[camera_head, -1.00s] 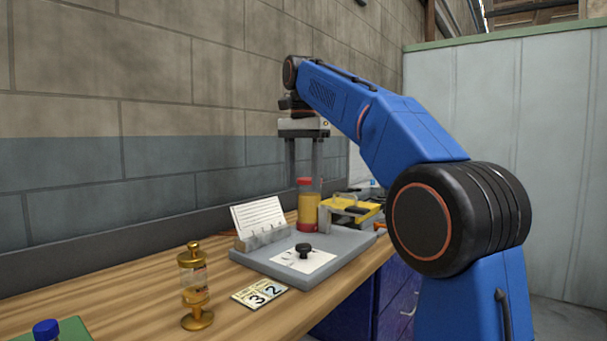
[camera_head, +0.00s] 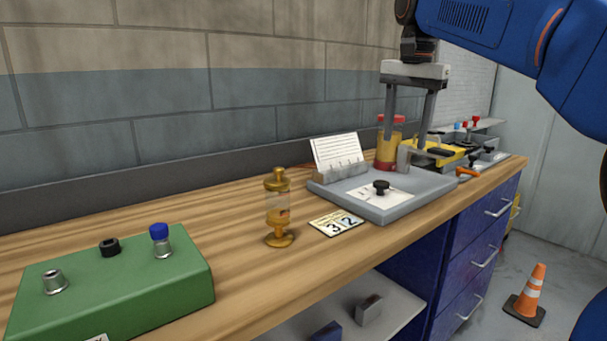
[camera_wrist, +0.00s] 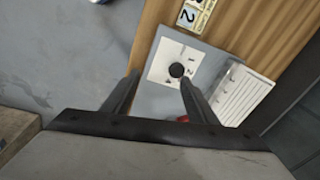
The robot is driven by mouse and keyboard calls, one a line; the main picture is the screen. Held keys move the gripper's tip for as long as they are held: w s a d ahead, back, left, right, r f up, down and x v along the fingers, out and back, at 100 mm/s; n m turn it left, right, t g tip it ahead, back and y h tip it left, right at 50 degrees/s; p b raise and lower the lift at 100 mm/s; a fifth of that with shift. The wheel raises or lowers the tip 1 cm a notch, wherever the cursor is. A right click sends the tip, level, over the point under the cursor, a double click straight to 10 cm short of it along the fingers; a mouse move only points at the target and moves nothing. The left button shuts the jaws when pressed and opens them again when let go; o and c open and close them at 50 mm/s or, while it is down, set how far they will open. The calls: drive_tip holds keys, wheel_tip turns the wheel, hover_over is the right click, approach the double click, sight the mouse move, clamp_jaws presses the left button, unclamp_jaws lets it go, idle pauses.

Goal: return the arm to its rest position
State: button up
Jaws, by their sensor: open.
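My gripper (camera_head: 406,143) hangs from my blue arm at the upper right of the head view, with its two long grey fingers pointing down and spread apart. Nothing shows held between them. The fingers are above the grey tray (camera_head: 430,187) and overlap a yellow container with a red lid (camera_head: 383,155) in the picture; I cannot tell the exact distance. In the wrist view, my open fingers (camera_wrist: 158,88) frame the tray's white card and black knob (camera_wrist: 177,70).
A green box (camera_head: 115,290) is at the front left. A yellow item (camera_head: 436,150) sits behind the tray. An orange cone (camera_head: 527,290) is on the floor.

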drive_tip(key=s+d+f+n+t, duration=0.1)
drive_tip(key=s+f+n, duration=0.3)
drive_tip(key=s+f, duration=0.9)
drive_tip(key=s+d+f+n+t, duration=0.2)
drive_tip(key=s+d+f+n, duration=0.2)
drive_tip(key=s+f, duration=1)
wheel_tip(320, 180, down, 8)
drive_tip(key=shift+s+f+t, duration=0.1)
drive_tip(key=shift+s+t, duration=0.2)
